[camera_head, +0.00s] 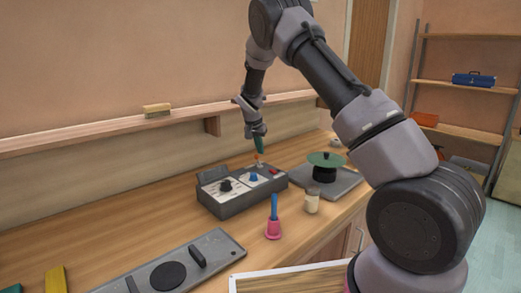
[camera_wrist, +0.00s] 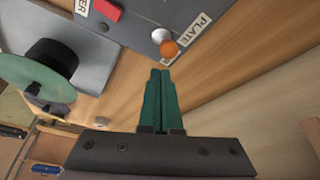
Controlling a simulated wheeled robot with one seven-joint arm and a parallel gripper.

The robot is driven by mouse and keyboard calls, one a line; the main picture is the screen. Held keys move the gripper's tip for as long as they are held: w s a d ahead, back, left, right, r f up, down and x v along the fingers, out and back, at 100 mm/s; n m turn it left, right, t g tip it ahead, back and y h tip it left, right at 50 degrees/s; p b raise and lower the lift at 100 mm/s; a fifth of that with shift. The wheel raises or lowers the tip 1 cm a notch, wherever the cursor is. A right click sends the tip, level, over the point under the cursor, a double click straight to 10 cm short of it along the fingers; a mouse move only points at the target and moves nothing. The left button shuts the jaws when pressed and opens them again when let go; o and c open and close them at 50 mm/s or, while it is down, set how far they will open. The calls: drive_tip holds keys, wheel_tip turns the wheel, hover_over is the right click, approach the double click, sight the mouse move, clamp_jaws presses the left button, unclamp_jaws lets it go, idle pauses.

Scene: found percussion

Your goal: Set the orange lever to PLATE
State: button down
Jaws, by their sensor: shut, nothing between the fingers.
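The grey control box (camera_head: 238,200) stands on the wooden bench. Its orange lever (camera_head: 257,157) sticks up at the back edge. In the wrist view the orange lever tip (camera_wrist: 169,48) lies beside a silver dome (camera_wrist: 160,35) and overlaps the near end of the white PLATE label (camera_wrist: 195,33). A second label, partly cut off, ends in "ER" (camera_wrist: 82,7). I cannot tell the lever's exact setting. My gripper (camera_head: 260,148) points down just above the lever; its green fingers (camera_wrist: 160,75) are shut and empty, close to the orange tip. Contact is unclear.
The box also carries a black knob (camera_head: 225,186), a blue knob (camera_head: 253,177) and a red part (camera_head: 275,171). A green disc (camera_head: 325,159) on a black drum stands to the right. A wall ledge (camera_head: 90,133) runs behind.

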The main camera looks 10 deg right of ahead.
drive_tip(key=shift+r, duration=0.8)
drive_tip(key=v, duration=1)
drive_tip(key=shift+r, duration=0.4)
drive_tip(key=shift+s, duration=0.15)
